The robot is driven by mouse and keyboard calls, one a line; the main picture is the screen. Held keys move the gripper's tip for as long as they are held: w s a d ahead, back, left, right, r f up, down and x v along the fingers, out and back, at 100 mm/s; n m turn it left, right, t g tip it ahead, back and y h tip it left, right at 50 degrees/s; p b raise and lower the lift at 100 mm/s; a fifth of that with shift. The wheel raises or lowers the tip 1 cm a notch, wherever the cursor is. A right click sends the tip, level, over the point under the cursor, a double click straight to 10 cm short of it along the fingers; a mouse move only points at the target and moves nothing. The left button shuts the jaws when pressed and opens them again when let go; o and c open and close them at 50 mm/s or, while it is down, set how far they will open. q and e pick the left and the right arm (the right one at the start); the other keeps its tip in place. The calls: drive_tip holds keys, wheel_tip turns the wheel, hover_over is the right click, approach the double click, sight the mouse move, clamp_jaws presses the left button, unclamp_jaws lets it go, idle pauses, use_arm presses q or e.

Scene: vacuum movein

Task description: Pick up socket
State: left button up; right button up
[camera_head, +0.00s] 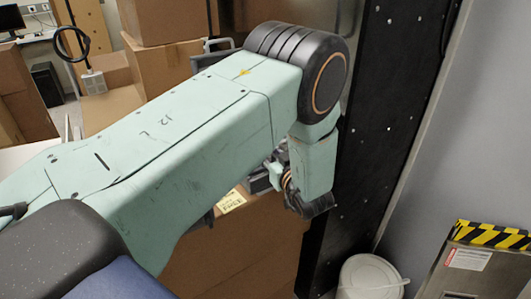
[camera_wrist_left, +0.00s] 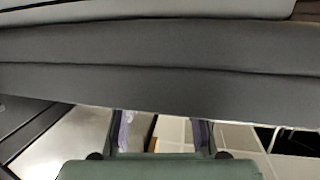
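A small pale block (camera_head: 93,82) with a black looped cord rising from it sits by the cardboard boxes at the upper left of the head view. It may be the socket; I cannot be sure. My left arm crosses the head view from the left, bends at the upper middle and drops toward a dark wrist. Its fingers are not clear there. In the left wrist view my left gripper (camera_wrist_left: 159,136) has two fingers apart, with nothing seen between them but background. No socket can be made out in that view. My right gripper is not in view.
Cardboard boxes (camera_head: 165,70) are stacked behind my arm, and another box (camera_head: 240,255) stands below it. A black perforated panel (camera_head: 385,110) is close to my wrist. A white lidded bin (camera_head: 370,277) stands at lower right. A grey banded surface (camera_wrist_left: 160,70) fills the upper wrist view.

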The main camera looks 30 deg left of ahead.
use_arm(q)
drive_tip(key=shift+a+f, duration=0.1)
drive_tip(key=shift+a, duration=0.05)
drive_tip(key=shift+c, duration=0.2)
drive_tip(key=shift+w, duration=0.2)
drive_tip(key=shift+c, duration=1.4)
drive_tip(key=shift+s+d, duration=0.1)
drive_tip(key=shift+d, duration=0.15)
drive_tip(key=c, duration=0.3)
drive_tip(key=shift+s+a, duration=0.1)
drive_tip(key=shift+s, duration=0.05)
clamp_jaws()
drive_tip(key=shift+w, duration=0.2)
